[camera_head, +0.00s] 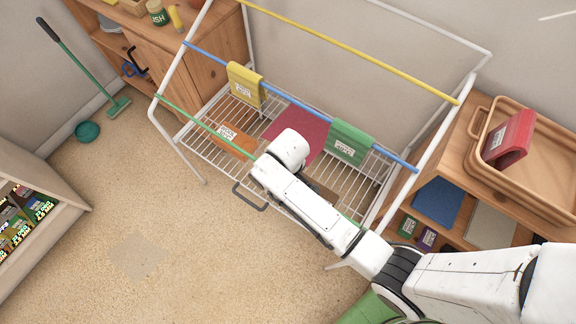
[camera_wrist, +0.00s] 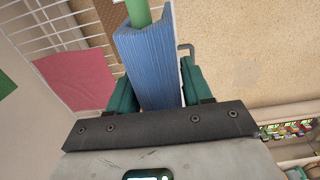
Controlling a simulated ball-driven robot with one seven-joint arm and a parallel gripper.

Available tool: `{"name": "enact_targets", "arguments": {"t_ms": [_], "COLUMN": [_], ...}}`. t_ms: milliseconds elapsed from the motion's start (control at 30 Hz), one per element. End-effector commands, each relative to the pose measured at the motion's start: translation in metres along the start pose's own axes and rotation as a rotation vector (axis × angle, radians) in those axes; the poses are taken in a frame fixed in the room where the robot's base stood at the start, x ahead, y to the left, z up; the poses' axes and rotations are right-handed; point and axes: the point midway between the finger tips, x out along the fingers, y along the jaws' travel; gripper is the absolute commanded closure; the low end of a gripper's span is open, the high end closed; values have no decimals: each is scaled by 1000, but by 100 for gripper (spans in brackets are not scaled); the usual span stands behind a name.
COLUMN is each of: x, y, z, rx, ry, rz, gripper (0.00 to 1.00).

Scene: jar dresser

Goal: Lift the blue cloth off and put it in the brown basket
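The blue cloth (camera_wrist: 152,65) hangs folded over the green rail (camera_wrist: 138,12) in the wrist view. My gripper (camera_wrist: 158,82) has its teal fingers apart, one on each side of the cloth; whether they touch it is hard to tell. In the head view my arm hides this cloth and the gripper's fingers at the front green rail (camera_head: 200,122) of the drying rack. The tan-brown basket (camera_head: 475,160) stands on the wooden dresser at the right, with a red folded cloth (camera_head: 509,139) inside it.
A yellow cloth (camera_head: 245,86) and a green cloth (camera_head: 349,143) hang on the blue rail (camera_head: 300,107). An orange cloth (camera_head: 233,139) hangs on the front rail. A dark red cloth (camera_head: 307,124) lies at the rack. The carpet (camera_head: 150,215) in front is mostly clear.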

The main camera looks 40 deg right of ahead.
Motion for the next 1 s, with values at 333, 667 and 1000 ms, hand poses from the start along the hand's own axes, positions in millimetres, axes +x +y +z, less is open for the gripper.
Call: {"name": "enact_targets", "arguments": {"t_ms": [333,667,1000], "x": [0,-3,-43], "y": [0,0,0], "z": [0,0,-1], "rx": [0,0,1], "ry": [0,1,4], "rz": [0,0,1], "gripper": [84,85,85]}}
